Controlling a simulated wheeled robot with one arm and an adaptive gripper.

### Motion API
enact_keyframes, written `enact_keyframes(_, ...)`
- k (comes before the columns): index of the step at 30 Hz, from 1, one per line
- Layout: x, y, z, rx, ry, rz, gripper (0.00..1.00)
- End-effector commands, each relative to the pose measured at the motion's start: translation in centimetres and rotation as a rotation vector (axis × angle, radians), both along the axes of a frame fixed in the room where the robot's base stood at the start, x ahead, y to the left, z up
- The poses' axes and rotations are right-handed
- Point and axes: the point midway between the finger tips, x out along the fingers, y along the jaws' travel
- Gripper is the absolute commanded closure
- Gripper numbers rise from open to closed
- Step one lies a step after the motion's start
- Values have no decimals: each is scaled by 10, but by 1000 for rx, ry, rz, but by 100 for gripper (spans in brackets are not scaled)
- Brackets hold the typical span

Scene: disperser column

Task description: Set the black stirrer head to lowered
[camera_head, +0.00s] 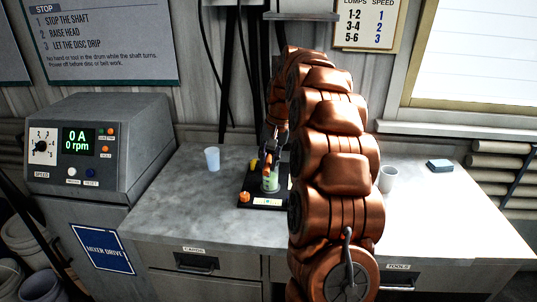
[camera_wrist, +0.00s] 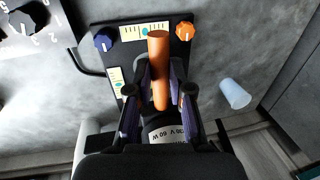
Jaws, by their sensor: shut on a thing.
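The black stirrer head (camera_wrist: 165,132) shows in the wrist view as a dark body with a white label, partly covered by my gripper. An orange handle (camera_wrist: 158,70) extends from it between the fingers. My gripper (camera_wrist: 162,72) is shut on this handle. In the head view the handle (camera_head: 267,169) appears above a small vessel with green contents (camera_head: 270,181), on a black base (camera_head: 257,190). The arm hides much of the stirrer, so I cannot tell the head's height. The base carries an orange knob (camera_wrist: 187,31), a blue knob (camera_wrist: 105,38) and a yellow scale (camera_wrist: 145,31).
A pale blue cup (camera_head: 212,159) stands left of the base, and a white cup (camera_head: 388,179) stands right of my arm. A grey mixer drive box (camera_head: 100,145) is at the left. A blue pad (camera_head: 440,166) lies at the right. The front worktop is largely clear.

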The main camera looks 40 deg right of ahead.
Motion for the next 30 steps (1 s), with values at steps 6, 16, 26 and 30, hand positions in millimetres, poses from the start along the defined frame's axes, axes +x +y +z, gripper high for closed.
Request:
enact_keyframes(6,0,0,-1,0,1,0,100)
enact_keyframes(16,0,0,0,-1,1,0,55)
enact_keyframes(26,0,0,1,-1,-1,0,55)
enact_keyframes(30,-1,-2,10,-1,-2,1,55)
